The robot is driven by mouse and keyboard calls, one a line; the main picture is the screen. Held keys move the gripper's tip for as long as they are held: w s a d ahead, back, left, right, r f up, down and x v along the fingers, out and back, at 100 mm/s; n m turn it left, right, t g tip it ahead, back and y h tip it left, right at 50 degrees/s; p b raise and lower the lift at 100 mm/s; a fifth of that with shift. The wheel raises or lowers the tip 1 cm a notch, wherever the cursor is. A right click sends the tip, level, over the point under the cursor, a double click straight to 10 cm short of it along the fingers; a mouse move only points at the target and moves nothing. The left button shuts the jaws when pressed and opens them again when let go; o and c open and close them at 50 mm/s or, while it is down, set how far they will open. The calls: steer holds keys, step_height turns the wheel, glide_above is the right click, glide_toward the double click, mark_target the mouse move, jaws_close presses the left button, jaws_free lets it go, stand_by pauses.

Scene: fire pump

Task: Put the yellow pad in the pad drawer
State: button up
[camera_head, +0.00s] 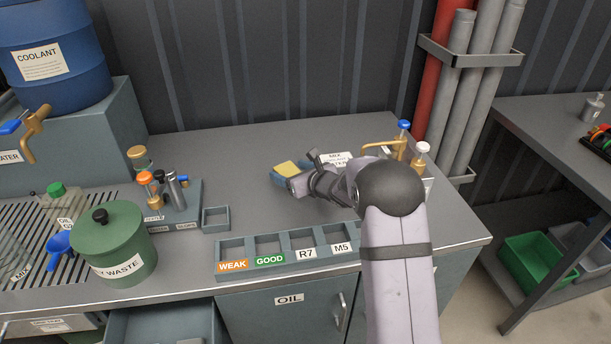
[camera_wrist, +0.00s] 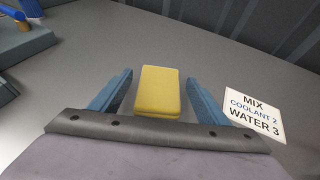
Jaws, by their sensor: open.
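The yellow pad (camera_head: 287,168) lies on the grey bench top, toward the back middle. In the wrist view the yellow pad (camera_wrist: 158,91) is a small block between the two blue fingers, with a gap on each side. My gripper (camera_head: 289,176) is open around the pad, and its fingers (camera_wrist: 159,80) do not touch it. An open grey drawer (camera_head: 165,325) juts out below the bench front, left of the OIL door. I cannot read a label that marks it as the pad drawer. My arm hides part of the bench on the right.
A white card (camera_wrist: 254,114) lies right of my gripper. A rack of small bottles (camera_head: 175,205), a green waste pot (camera_head: 119,243) and a labelled tray row (camera_head: 269,247) stand nearer the front. A brass tap (camera_head: 388,145) is at the back right. Bench behind the pad is clear.

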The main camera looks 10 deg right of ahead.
steer(key=b+v, duration=0.2)
steer(key=v, duration=0.9)
steer(key=shift+s+d+b, duration=0.1)
steer(key=shift+s+b, duration=0.05)
steer(key=shift+b, duration=0.15)
steer(key=shift+o, duration=0.5)
steer(key=shift+s+r, duration=0.1)
steer(key=shift+s, duration=0.1)
